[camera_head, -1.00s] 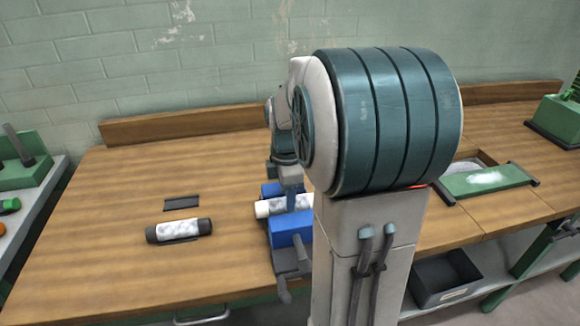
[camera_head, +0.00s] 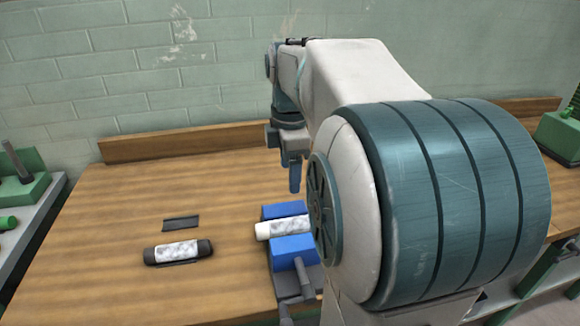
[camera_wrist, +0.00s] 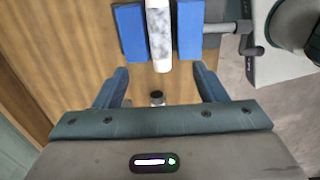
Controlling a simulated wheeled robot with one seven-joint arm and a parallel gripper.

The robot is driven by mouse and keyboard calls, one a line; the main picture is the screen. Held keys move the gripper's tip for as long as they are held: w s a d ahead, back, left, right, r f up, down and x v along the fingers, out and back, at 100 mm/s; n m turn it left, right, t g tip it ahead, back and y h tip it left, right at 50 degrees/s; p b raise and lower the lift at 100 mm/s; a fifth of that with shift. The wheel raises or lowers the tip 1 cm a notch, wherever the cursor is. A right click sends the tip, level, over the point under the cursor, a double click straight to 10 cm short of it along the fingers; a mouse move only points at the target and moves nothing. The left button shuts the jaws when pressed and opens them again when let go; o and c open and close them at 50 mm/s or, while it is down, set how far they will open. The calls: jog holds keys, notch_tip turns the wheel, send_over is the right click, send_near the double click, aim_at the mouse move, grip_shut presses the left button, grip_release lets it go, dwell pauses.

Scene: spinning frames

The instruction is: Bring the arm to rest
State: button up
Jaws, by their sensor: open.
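My gripper (camera_head: 294,178) points down above the workbench (camera_head: 110,230), behind and above a blue-jawed vise (camera_head: 291,250). In the wrist view, its two blue fingers (camera_wrist: 160,72) are spread apart with nothing between them. A white mottled roll (camera_head: 283,228) lies between the vise's blue jaws. It also shows in the wrist view (camera_wrist: 159,30), ahead of the fingertips and apart from them. My arm hides the right part of the vise in the head view.
A white mottled roll with dark ends (camera_head: 178,252) lies on the bench at left, near a dark flat strip (camera_head: 181,224). A green device (camera_head: 22,180) stands at far left and another green thing (camera_head: 562,130) at far right. The wall (camera_head: 150,60) rises behind.

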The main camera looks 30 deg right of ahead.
dwell(0.3)
jog(key=s+a+f+m+t, duration=0.2)
jog(key=s+a+f+m, duration=0.9)
jog(key=m, duration=0.4)
jog(key=shift+s+a, duration=0.15)
jog(key=shift+a, duration=0.25)
